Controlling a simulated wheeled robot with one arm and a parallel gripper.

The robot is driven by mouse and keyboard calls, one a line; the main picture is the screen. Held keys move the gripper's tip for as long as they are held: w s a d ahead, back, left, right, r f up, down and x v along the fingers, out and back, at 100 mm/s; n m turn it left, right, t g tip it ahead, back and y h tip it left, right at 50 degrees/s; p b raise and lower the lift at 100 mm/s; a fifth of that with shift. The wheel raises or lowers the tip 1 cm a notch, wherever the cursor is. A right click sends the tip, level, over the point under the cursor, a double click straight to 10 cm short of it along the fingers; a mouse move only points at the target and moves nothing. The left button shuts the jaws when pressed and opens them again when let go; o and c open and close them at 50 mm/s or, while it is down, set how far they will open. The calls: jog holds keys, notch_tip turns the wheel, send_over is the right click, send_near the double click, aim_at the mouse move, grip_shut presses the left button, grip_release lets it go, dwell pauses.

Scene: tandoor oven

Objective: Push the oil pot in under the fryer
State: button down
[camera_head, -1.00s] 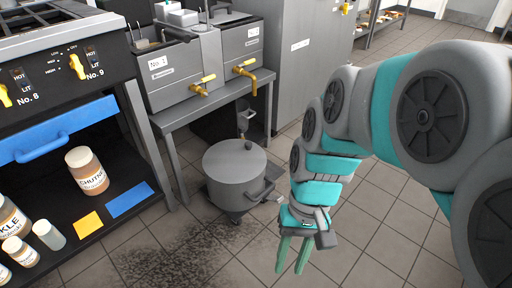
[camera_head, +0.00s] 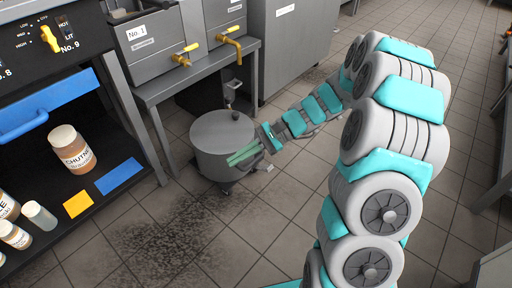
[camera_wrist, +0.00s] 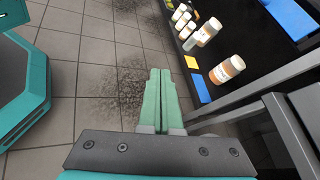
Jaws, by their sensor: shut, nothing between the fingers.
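The oil pot (camera_head: 215,133) is a grey lidded steel pot on small wheels. It stands upright on the floor in front of the fryer's stand (camera_head: 205,66), with its back near the opening underneath. The fryer (camera_head: 147,45) has yellow taps and a No.1 label. My gripper (camera_head: 232,160) is at the pot's front right side, its green fingers shut and empty, pointing left across the pot's side. I cannot tell whether they touch it. In the wrist view the fingers (camera_wrist: 158,95) point over the floor, and the pot does not show.
A black and steel unit (camera_head: 110,110) stands left, with a chutney jar (camera_head: 72,148) and smaller jars on its shelf. A grey cabinet (camera_head: 290,45) stands right of the fryer. Dark stains (camera_head: 170,225) mark the tiles in front. Floor to the right is open.

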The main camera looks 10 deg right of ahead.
jog(key=w+d+f+m+t+y, duration=0.3)
jog(key=w+d+f+m+t, duration=0.45)
jog(key=w+d+f, duration=0.35)
jog(key=w+d+f+m+t+h, duration=0.1)
jog(key=w+d+f+m+t, duration=0.25)
jog(key=d+f, duration=0.2)
jog(key=w+d+f+m+t+h, duration=0.1)
jog(key=w+d+f+m+t, duration=0.1)
jog(key=d+f+m, duration=0.4)
jog(key=w+a+n, duration=0.2)
jog(key=w+a, duration=0.6)
jog(key=a, duration=0.4)
jog(key=shift+a+f, duration=0.15)
jog(key=shift+f, duration=0.25)
